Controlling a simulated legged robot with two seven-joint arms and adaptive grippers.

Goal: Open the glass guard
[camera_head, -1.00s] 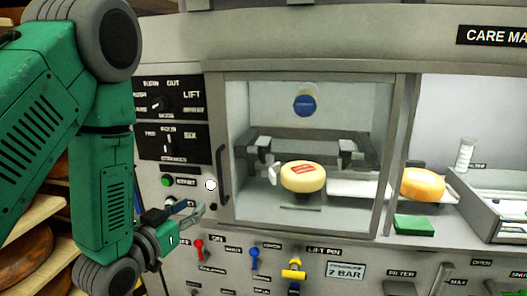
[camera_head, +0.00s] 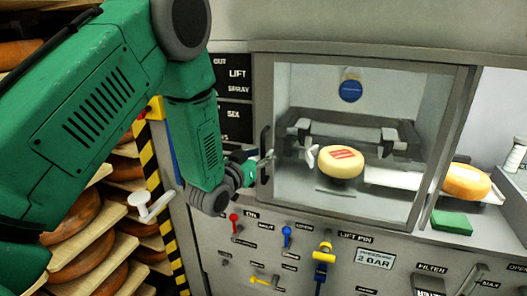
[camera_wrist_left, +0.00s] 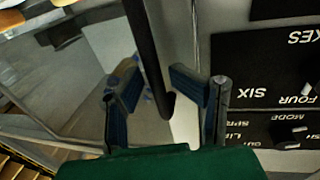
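The glass guard (camera_head: 360,205) is a clear panel in a grey frame at the front of the machine, and it is down over the opening. Its dark upright handle (camera_head: 264,150) is at its left edge. In the left wrist view the handle (camera_wrist_left: 146,45) runs down between the fingers. My left gripper (camera_head: 260,164) is at the handle in the head view, partly hidden by my arm. In the left wrist view my left gripper (camera_wrist_left: 168,98) is open, with the handle's end between its blue pads and gaps beside it. My right gripper is out of view.
Behind the glass is a yellow cheese wheel (camera_head: 341,162) with a red label. Another cheese (camera_head: 466,181) and a green block (camera_head: 452,222) lie to the right. Levers, such as a red one (camera_head: 234,221), line the panel below. Shelves of brown wheels (camera_head: 75,220) stand left.

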